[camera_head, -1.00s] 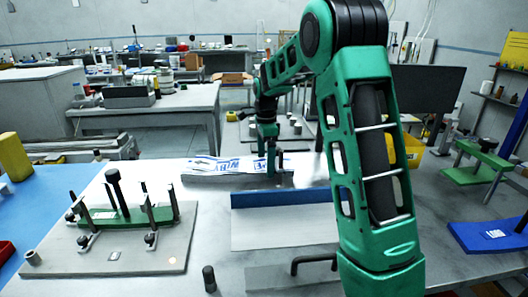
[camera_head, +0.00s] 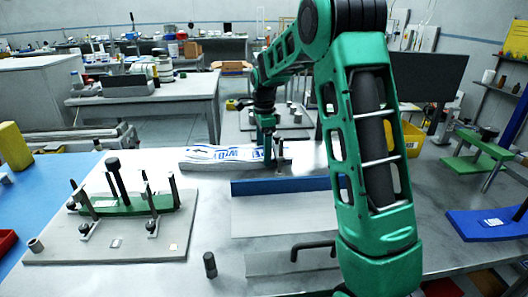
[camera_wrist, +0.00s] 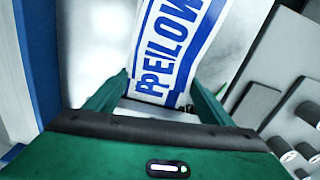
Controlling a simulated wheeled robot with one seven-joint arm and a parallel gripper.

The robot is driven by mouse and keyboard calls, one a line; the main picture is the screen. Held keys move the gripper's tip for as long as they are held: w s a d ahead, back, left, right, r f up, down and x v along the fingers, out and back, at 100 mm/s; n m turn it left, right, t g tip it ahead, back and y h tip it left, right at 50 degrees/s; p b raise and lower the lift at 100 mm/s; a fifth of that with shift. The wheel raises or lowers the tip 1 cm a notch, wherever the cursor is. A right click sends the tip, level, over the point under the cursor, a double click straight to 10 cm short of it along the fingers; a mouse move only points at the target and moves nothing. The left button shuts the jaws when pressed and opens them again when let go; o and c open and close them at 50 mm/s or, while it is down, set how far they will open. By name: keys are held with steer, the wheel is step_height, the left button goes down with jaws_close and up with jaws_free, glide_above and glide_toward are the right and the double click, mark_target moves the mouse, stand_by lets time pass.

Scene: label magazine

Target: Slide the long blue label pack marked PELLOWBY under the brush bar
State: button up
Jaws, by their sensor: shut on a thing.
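The label pack (camera_head: 222,154) is white with blue print and lies along a low grey block at the back of the bench. In the wrist view its near end (camera_wrist: 172,45) shows blue letters reading roughly PELLOW; the rest runs out of frame. My gripper (camera_head: 268,156) is at the pack's right end in the head view. In the wrist view my gripper (camera_wrist: 150,97) is shut on the pack's near end, a green finger on each side. I cannot make out which part is the brush bar.
A blue-walled tray (camera_head: 285,218) lies in front of the block. A grey plate (camera_head: 100,245) with a green clamp fixture (camera_head: 125,206) stands at left. A black peg (camera_head: 210,264) and a black handle (camera_head: 313,247) are near the front. A blue plate (camera_head: 490,224) lies at right.

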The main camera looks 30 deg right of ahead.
mark_target(240, 155)
steer(key=shift+w+a, duration=0.55)
steer(key=shift+a, duration=0.75)
steer(key=shift+w+a, duration=0.5)
steer(key=shift+a, duration=0.8)
steer(key=shift+w+a, duration=0.55)
steer(key=shift+a, duration=0.75)
steer(key=o, duration=1.8)
steer(key=shift+r, duration=0.1)
step_height(240, 155, up, 11)
steer(key=shift+f, duration=0.2)
